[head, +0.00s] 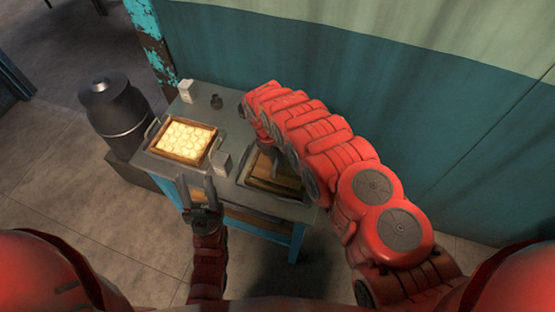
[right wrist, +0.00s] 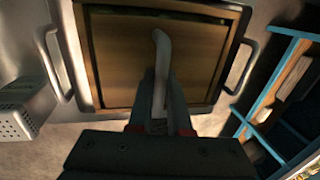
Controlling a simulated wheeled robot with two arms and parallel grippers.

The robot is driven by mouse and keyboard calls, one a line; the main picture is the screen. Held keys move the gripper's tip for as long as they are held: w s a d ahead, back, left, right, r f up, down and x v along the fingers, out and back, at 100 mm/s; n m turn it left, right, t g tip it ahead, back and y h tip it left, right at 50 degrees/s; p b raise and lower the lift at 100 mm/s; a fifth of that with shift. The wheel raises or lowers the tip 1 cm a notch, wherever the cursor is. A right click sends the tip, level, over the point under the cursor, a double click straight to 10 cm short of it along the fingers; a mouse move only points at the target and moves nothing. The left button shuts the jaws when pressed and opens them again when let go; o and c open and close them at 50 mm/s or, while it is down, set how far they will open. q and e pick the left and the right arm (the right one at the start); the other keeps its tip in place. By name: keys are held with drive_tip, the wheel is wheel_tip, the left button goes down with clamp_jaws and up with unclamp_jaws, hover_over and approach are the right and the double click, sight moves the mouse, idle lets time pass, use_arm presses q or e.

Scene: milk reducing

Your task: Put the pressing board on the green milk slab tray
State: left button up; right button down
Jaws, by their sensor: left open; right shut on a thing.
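The brown wooden pressing board (right wrist: 125,55) lies within the outline of a metal-handled tray (right wrist: 59,60) in the right wrist view. A thin dark green strip (right wrist: 165,12) shows along the board's far edge; the board hides the rest of the tray's contents. My right gripper (right wrist: 158,80) is shut on the board's pale upright handle (right wrist: 161,45). I cannot tell whether the board rests in the tray or hangs just above it. In the head view the board (head: 275,182) is partly behind my right arm. My left gripper (head: 198,190) is open and empty at the table's front edge.
Another tray with a pale yellow slab (head: 183,139) in a wooden frame sits on the table's left. A perforated metal box (head: 222,163) stands between the trays. A dark canister (head: 112,112) is left.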

drive_tip(key=shift+f, duration=0.1)
idle(0.3)
drive_tip(key=shift+c, duration=1.4)
unclamp_jaws()
drive_tip(key=shift+r+p, duration=1.5)
drive_tip(key=shift+r, duration=2.1)
drive_tip(key=shift+s+f, duration=0.1)
drive_tip(key=shift+f, duration=0.05)
